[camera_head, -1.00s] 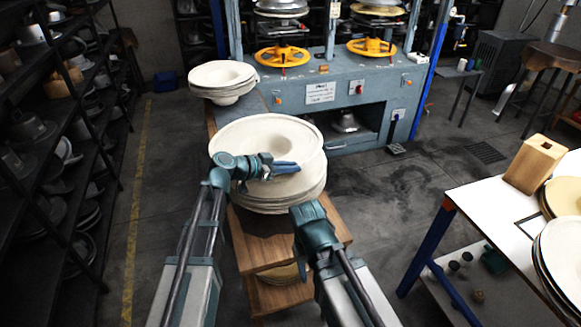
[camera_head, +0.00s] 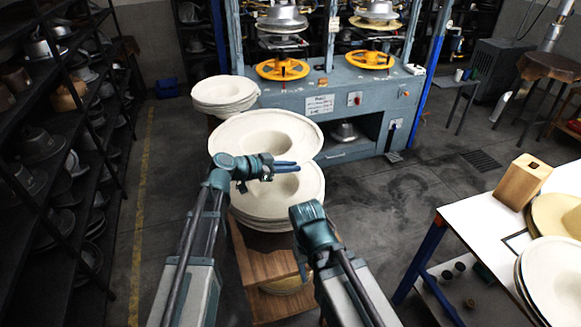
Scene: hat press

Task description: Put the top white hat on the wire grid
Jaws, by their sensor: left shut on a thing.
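The top white hat (camera_head: 285,128) is raised and tilted above the stack of white hats (camera_head: 300,192) on a wooden stand. My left gripper (camera_head: 285,167) is shut on the hat at its near brim; the fingers overlap the brim from this view. My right gripper (camera_head: 306,222) is low in front of the stack, and its fingers are hidden, so its opening does not show. No wire grid is clearly seen; a thin dark frame (camera_head: 516,243) lies on the white table at the right, partly cut off by hats.
The white table (camera_head: 480,215) holds a wooden block (camera_head: 523,181) and more hats (camera_head: 552,275) at its right. Another hat stack (camera_head: 225,92) stands behind. The blue press (camera_head: 340,100) is at the back, dark shelves (camera_head: 60,150) at the left. Floor between stand and table is clear.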

